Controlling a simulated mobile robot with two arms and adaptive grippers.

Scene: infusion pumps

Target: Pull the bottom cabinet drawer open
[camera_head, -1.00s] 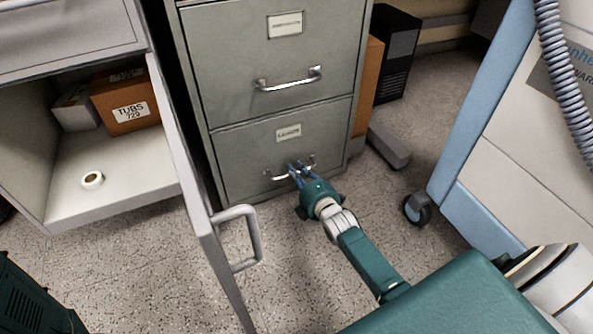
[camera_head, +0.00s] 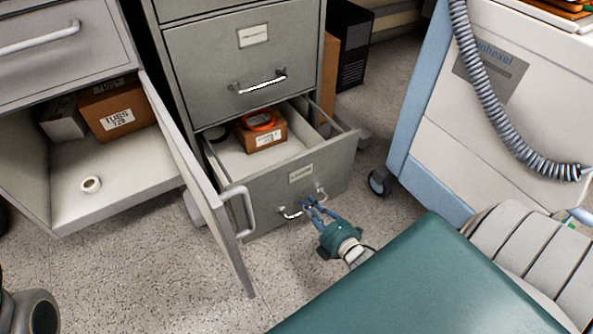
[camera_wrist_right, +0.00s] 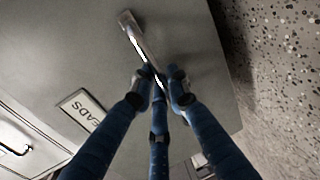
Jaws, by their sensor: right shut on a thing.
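The bottom cabinet drawer (camera_head: 318,178) of the grey filing cabinet (camera_head: 228,62) stands pulled out in the head view. A small brown box (camera_head: 262,137) with an orange ring (camera_head: 260,120) on top shows inside it, beside a dark round item. My right gripper (camera_head: 311,206) is at the drawer's front, its blue fingers shut on the metal drawer handle (camera_head: 291,213). In the right wrist view the fingers (camera_wrist_right: 160,86) close around the handle (camera_wrist_right: 133,36), which partly hides behind them. The drawer's label (camera_wrist_right: 80,110) shows beside it. My left gripper is not in view.
An open white cabinet door (camera_head: 200,180) stands close on the left of the drawer. A pale wheeled machine (camera_head: 470,130) with a grey hose is on the right. A green padded surface (camera_head: 400,285) fills the lower right.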

